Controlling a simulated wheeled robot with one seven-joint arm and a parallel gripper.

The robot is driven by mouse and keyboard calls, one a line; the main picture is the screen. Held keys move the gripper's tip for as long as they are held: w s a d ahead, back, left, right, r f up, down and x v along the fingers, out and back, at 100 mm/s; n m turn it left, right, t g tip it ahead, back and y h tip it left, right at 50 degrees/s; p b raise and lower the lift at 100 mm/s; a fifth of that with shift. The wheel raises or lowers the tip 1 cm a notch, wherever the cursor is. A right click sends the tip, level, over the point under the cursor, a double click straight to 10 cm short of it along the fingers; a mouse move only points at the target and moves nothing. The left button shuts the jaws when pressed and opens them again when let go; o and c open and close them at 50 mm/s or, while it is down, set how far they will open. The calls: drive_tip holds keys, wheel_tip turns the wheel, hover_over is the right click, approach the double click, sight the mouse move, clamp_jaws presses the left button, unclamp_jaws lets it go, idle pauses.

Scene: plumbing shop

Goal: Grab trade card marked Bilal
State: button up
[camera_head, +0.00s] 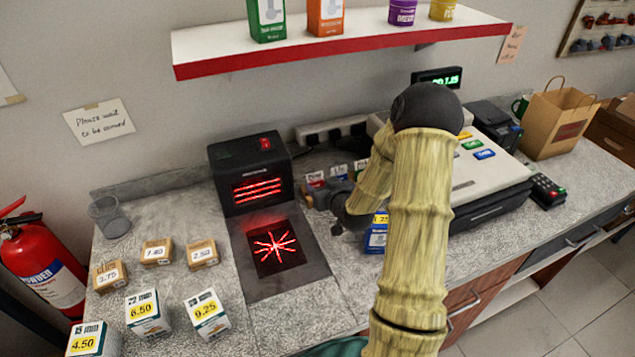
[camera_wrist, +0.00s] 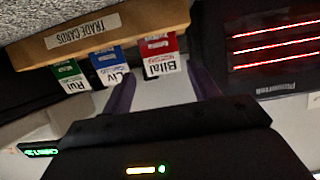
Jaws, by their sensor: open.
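The trade card marked Bilal (camera_wrist: 160,66) has a red band and a white name strip. It stands in the brown box labelled TRADE CARDS (camera_wrist: 60,52), at the end nearest the scanner. In the wrist view, which looks upside down, my gripper (camera_wrist: 164,78) is open, with one dark purple finger on each side of the Bilal card. I cannot tell whether the fingers touch it. The blue Liv card (camera_wrist: 110,72) and green Rui card (camera_wrist: 70,78) stand beside it. In the head view the red card (camera_head: 315,180) shows, while my arm hides part of the box.
The scanner (camera_head: 250,172) with red lines stands close to the box. The cash register (camera_head: 490,185) is to the right. A blue carton (camera_head: 376,238) stands near my arm. Small boxes (camera_head: 157,252) and a clear cup (camera_head: 108,216) are on the left counter. A shelf (camera_head: 340,42) overhangs behind.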

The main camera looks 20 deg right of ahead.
sight(315, 179)
drive_tip(key=shift+x, duration=1.1)
drive_tip(key=shift+w, duration=0.2)
drive_tip(key=shift+p, duration=0.3)
drive_tip(key=shift+p+x, duration=1.2)
drive_tip(key=shift+x, duration=1.5)
drive_tip(key=shift+a, duration=0.1)
drive_tip(key=shift+c, duration=0.4)
drive_tip(key=c, duration=0.6)
